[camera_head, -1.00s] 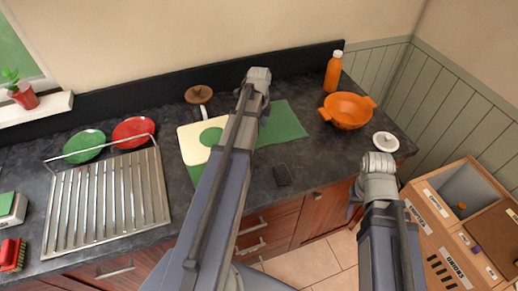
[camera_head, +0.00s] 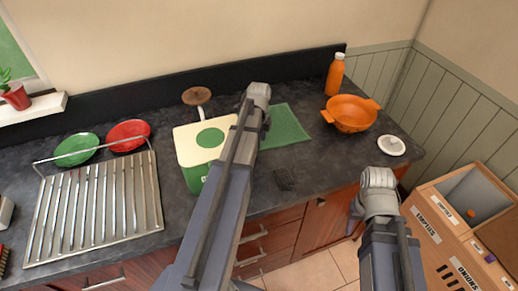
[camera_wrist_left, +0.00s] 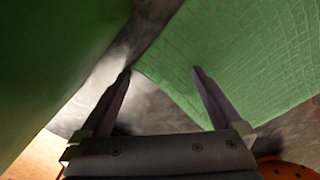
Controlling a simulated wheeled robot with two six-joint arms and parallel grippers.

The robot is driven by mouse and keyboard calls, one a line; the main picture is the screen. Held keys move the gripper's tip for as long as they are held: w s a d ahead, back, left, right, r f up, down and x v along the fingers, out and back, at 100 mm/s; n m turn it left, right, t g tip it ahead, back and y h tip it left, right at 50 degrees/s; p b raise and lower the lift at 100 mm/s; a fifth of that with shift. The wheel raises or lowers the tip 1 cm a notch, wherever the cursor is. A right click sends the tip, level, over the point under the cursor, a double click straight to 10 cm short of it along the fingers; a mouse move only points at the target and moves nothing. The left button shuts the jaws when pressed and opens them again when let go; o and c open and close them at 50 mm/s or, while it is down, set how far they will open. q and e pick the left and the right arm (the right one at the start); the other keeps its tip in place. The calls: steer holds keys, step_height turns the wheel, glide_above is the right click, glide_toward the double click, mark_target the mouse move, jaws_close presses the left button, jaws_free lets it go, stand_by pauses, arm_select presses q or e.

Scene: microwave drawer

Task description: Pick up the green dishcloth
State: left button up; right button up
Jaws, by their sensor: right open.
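The green dishcloth (camera_head: 287,126) lies flat on the dark counter, right of my left arm, which hides part of its left side. In the left wrist view the textured cloth (camera_wrist_left: 235,60) fills the upper right, with one corner between the fingers. My left gripper (camera_wrist_left: 163,73) has its fingers apart, above the counter beside the cloth and partly over it; its height is unclear. In the head view it is hidden behind its arm. My right gripper (camera_head: 355,213) is open and empty, in front of the counter's right part, clear of the cloth.
An orange bowl (camera_head: 351,113), orange bottle (camera_head: 334,75) and white lid (camera_head: 391,145) stand right. A dish rack (camera_head: 90,210) is far left.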

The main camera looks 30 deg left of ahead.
arm_select(q)
steer(key=shift+c, duration=0.7)
steer(key=c, duration=1.4)
step_height(320, 180, up, 12)
steer(key=p, duration=1.2)
jaws_close()
step_height(320, 180, up, 9)
steer(key=p, duration=0.9)
